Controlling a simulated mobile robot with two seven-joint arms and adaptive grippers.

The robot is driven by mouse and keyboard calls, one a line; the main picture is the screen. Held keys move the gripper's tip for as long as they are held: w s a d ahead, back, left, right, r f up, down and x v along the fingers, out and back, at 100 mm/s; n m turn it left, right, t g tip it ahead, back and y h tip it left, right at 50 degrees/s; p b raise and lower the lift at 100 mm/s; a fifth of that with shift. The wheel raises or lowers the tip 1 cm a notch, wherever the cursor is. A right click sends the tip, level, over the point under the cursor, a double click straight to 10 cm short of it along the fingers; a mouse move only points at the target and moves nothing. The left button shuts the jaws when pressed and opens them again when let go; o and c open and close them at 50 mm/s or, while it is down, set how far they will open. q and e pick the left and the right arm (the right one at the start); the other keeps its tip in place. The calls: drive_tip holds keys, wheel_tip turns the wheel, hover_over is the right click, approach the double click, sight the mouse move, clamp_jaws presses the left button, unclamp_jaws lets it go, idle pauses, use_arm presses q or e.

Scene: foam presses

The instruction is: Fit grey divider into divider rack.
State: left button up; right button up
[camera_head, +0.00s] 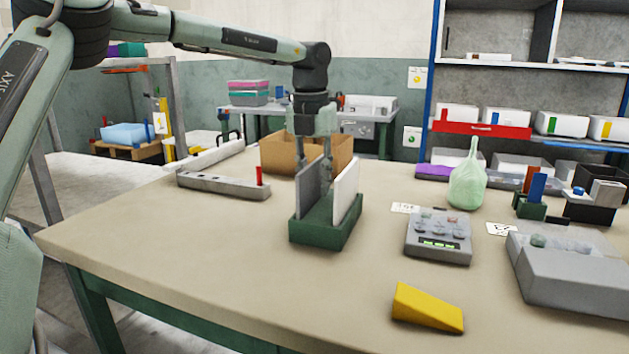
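The grey divider (308,189) stands upright at the left side of the green divider rack (315,235). Its lower edge is hidden by the rack's wall, so I cannot tell how deep it sits. A white divider (347,187) stands upright at the rack's right side. My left gripper (314,172) points down over the rack at the grey divider's upper part. Its two fingers look spread apart, with a visible gap between them, and one reaches down between the two dividers. Contact with the grey divider is hard to see. My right gripper is not in view.
A grey bar with a red peg (225,186) lies left of the rack, and a cardboard box (280,153) stands behind. The front-left tabletop is clear.

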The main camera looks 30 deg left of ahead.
use_arm(q)
drive_tip(key=r, duration=0.4)
drive_tip(key=s+r, duration=0.1)
drive_tip(key=r, duration=0.7)
drive_tip(key=shift+s+d, duration=0.15)
